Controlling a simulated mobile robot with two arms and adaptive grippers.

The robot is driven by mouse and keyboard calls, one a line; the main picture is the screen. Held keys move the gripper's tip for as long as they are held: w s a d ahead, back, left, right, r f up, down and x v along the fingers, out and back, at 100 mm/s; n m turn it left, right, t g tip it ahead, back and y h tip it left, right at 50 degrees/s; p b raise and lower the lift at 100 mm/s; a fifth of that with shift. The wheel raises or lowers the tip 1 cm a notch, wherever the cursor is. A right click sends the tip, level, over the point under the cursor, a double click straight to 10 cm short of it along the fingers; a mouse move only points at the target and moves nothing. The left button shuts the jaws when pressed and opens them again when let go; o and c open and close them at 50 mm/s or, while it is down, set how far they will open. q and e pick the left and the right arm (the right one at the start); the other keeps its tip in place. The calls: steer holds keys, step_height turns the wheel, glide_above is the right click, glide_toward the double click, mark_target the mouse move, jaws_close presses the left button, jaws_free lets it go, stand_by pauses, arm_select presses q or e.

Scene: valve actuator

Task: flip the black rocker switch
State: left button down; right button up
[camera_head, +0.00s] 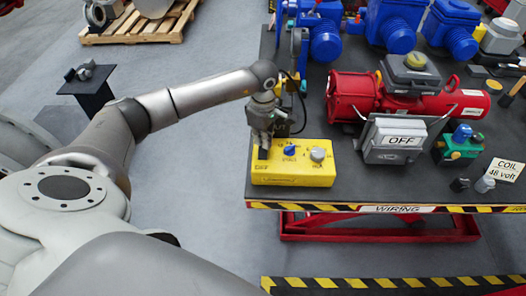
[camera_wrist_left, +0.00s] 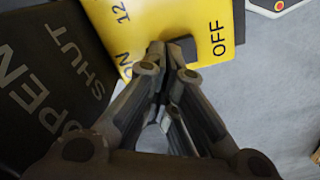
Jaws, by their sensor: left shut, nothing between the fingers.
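The yellow control box (camera_head: 300,178) sits at the near left corner of the dark table, with a blue knob (camera_head: 289,151) and a grey knob (camera_head: 318,155) on top. The black rocker switch (camera_wrist_left: 183,48) shows in the left wrist view between the ON and OFF lettering, partly hidden by my fingers. My left gripper (camera_head: 263,150) is shut and empty, pointing down at the left end of the box. Its fingertips (camera_wrist_left: 163,50) are at the switch; I cannot tell whether they touch it. My right gripper is not in view.
Blue motors (camera_head: 390,25) stand behind. A green block (camera_head: 458,148) and a COIL sign (camera_head: 505,170) are farther right.

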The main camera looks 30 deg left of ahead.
arm_select(q)
steer(key=shift+s+f+b, duration=0.1)
steer(key=shift+f+b, duration=0.65)
steer(key=shift+f, duration=0.1)
stand_by(0.3)
steer(key=shift+r+p, duration=0.55)
steer(key=shift+r, duration=0.25)
steer(key=shift+r+p, duration=1.3)
steer(key=shift+r, duration=1.45)
